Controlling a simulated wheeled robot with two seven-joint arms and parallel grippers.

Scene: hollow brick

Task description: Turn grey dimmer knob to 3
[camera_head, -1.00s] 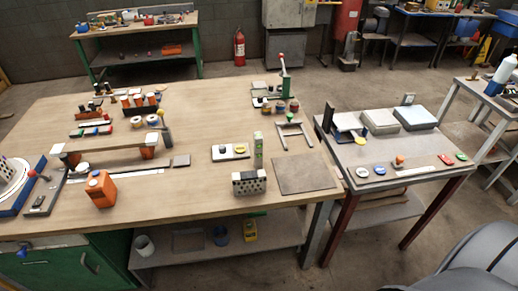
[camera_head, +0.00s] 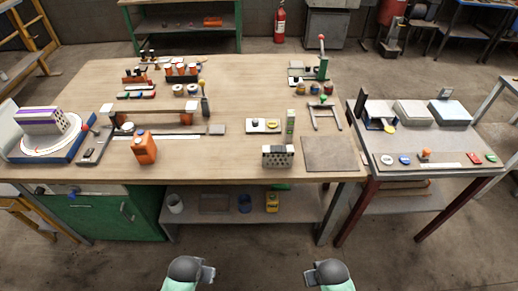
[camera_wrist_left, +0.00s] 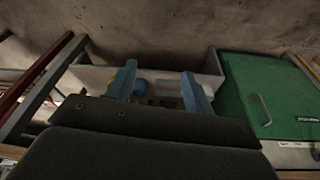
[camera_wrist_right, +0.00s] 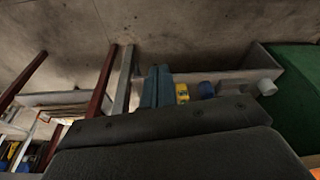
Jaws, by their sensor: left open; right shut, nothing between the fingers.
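No knob with readable numbers can be made out. A small light plate (camera_head: 263,126) with a white and a yellow round part lies mid-table in the head view; I cannot tell whether it holds the grey dimmer knob. A grey box with dark holes (camera_head: 277,156) stands in front of it. My left gripper (camera_wrist_left: 160,88) shows two blue fingers apart, with nothing held. My right gripper (camera_wrist_right: 157,86) has its fingers together and empty. Both are low in front of the workbench, away from the tabletop objects. Parts of my arms show at the bottom of the head view.
The wooden workbench (camera_head: 240,82) carries an orange canister (camera_head: 144,147), a dark flat plate (camera_head: 330,153) and a turntable (camera_head: 44,140). A green cabinet (camera_head: 113,217) and a low shelf (camera_head: 200,232) are below. A side table (camera_head: 440,148) stands right. Floor in front is clear.

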